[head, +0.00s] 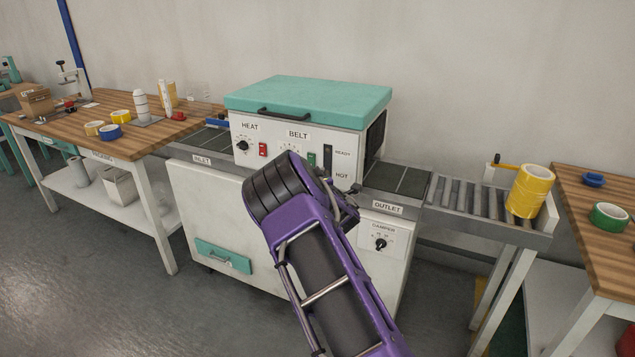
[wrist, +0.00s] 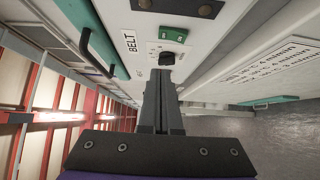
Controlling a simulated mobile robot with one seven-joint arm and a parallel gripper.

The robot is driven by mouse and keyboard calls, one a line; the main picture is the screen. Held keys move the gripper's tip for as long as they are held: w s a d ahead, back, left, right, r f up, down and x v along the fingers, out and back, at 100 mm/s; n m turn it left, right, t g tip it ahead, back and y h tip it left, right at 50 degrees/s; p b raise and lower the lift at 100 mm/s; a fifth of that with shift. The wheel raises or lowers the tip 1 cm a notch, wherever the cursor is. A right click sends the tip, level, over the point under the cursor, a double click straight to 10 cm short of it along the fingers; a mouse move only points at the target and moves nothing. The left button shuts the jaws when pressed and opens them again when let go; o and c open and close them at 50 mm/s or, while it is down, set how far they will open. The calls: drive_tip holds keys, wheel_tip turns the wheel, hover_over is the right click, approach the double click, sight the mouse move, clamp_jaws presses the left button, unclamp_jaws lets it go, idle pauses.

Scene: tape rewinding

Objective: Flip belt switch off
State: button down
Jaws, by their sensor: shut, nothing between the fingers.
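The belt switch is a small green rocker on the white front panel of the machine, right of the BELT dial in the head view (head: 311,159). In the wrist view the green switch (wrist: 172,35) sits beyond the black belt knob (wrist: 167,58). My gripper (wrist: 161,72) is shut and empty, its fingertips pointing at the panel just short of the knob and switch. I cannot tell whether the tips touch the knob. In the head view my arm hides the gripper and part of the belt dial. The switch's rocker position is too small to tell.
The HEAT knob (head: 242,146) and red heat switch (head: 263,149) are left of the belt controls. A teal lid (head: 308,101) with a black handle (head: 282,113) tops the machine. The outlet rollers (head: 470,198) hold yellow tape rolls (head: 529,191). A wooden table (head: 150,133) stands left.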

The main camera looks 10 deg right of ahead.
drive_tip(key=shift+s+d+r, duration=0.1)
drive_tip(key=shift+s+d, duration=0.1)
drive_tip(key=shift+s, duration=1.1)
drive_tip(key=shift+s+d+r, duration=0.1)
drive_tip(key=shift+s+d, duration=0.1)
drive_tip(key=shift+s, duration=1.1)
